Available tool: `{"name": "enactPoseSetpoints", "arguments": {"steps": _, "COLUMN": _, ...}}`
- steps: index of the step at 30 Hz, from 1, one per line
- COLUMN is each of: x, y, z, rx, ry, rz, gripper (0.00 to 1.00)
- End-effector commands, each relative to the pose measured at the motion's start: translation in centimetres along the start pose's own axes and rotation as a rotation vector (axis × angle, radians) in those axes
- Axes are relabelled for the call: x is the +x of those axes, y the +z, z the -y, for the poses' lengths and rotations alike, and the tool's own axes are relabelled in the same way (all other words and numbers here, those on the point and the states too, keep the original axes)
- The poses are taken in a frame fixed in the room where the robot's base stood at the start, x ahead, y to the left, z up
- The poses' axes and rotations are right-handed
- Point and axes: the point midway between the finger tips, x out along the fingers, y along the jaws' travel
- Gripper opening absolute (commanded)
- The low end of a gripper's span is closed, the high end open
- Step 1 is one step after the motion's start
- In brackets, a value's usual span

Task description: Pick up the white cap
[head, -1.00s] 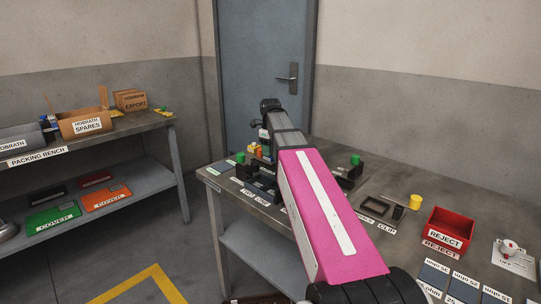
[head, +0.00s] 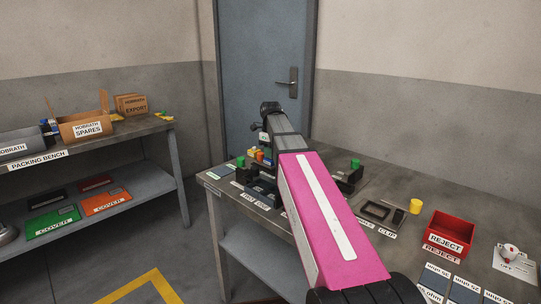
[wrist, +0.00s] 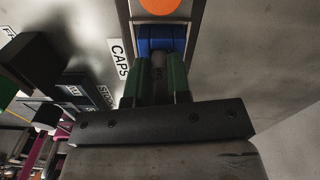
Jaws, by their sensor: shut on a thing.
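My gripper (wrist: 158,78) has its green fingers shut on a dim grey thing (wrist: 158,62), seen in the wrist view. The thing lies in shadow and mostly between the fingers, so I cannot tell whether it is the white cap. Just beyond it are a blue piece (wrist: 161,42) and a round orange one (wrist: 160,5), in line in a narrow dark-edged holder (wrist: 126,22). A CAPS label (wrist: 117,60) is beside the holder. In the head view my arm hides the fingertips and the held thing.
A red REJECT box (head: 449,232) and a yellow cylinder (head: 416,206) stand on the workbench to the right. Green-topped black fixtures and small coloured parts (head: 259,156) are near my arm's end. The packing bench (head: 85,137) is at left, with open floor between.

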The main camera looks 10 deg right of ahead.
Motion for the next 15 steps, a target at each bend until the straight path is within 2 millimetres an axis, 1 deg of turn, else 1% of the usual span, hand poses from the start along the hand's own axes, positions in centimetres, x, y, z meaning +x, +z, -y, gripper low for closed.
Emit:
{"name": "enactPoseSetpoints", "arguments": {"steps": 6, "x": -3.3, "y": 0.1, "z": 0.1, "rx": 0.000, "ry": -0.002, "rz": 0.002, "gripper": 0.00}}
{"name": "enactPoseSetpoints", "arguments": {"steps": 15, "x": -7.2, "y": 3.5, "z": -5.7, "rx": -0.004, "ry": -0.002, "rz": 0.002, "gripper": 0.00}}
